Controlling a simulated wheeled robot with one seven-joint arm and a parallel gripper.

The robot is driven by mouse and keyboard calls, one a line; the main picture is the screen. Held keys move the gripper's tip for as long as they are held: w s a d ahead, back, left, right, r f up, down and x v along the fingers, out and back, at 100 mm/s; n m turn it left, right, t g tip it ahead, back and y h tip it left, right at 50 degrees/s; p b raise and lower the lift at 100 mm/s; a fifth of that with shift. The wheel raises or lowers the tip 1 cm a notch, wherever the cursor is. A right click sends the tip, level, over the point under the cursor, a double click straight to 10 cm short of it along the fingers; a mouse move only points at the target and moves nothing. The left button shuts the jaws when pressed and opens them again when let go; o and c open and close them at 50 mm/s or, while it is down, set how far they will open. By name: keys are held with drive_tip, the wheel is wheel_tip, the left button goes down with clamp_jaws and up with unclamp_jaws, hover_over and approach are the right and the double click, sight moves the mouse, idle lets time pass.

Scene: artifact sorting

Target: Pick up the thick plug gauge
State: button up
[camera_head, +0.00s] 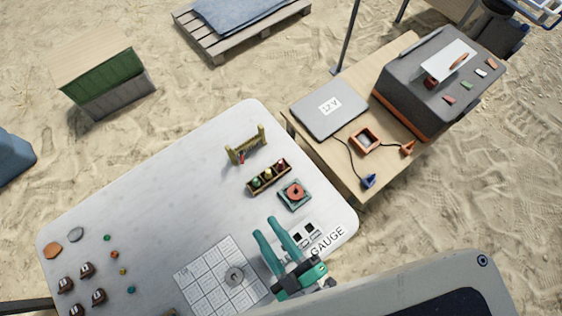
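My gripper (266,229) has two teal fingers, which stand apart with nothing visible between them. It is over the right front part of the pale table (150,185). Just right of the fingers, beside the printed word GAUGE, are small white pieces with dark squares (303,233). They are too small for me to tell whether the thick plug gauge is among them. My gripper and arm may hide part of that area.
A gridded plate (207,272) with a round grey piece (234,276) lies left of my gripper.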

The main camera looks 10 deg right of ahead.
drive_tip(key=n+g+y, duration=0.2)
drive_tip(key=n+g, duration=0.4)
drive_tip(key=n, duration=0.5)
drive_tip(key=s+f+n+g+y, duration=0.1)
drive_tip(key=n+g, duration=0.4)
drive_tip(key=n, duration=0.5)
drive_tip(key=s+d+f+n+g+y, duration=0.1)
drive_tip(key=n+g+y, duration=0.2)
drive_tip(key=n+g, duration=0.3)
drive_tip(key=shift+d+f+n+g, duration=0.1)
drive_tip(key=shift+n+g, duration=0.05)
drive_tip(key=shift+n, duration=1.25)
drive_tip(key=shift+f+n+g, duration=0.1)
drive_tip(key=shift+n+g, duration=0.05)
drive_tip(key=shift+n, duration=1.25)
drive_tip(key=w+d+f+n+g+h, duration=0.1)
drive_tip(key=w+d+n+g+h, duration=0.1)
drive_tip(key=w+d+n+h, duration=0.4)
drive_tip(key=n+t+h, duration=0.3)
drive_tip(key=n+h, duration=0.3)
drive_tip(key=n, duration=0.4)
approach(281, 162)
drive_tip(key=shift+w+f, duration=0.15)
drive_tip(key=f, duration=0.9)
drive_tip(key=shift+s+d+f, duration=0.2)
drive_tip(key=shift+f, duration=0.35)
drive_tip(key=shift+a, duration=0.1)
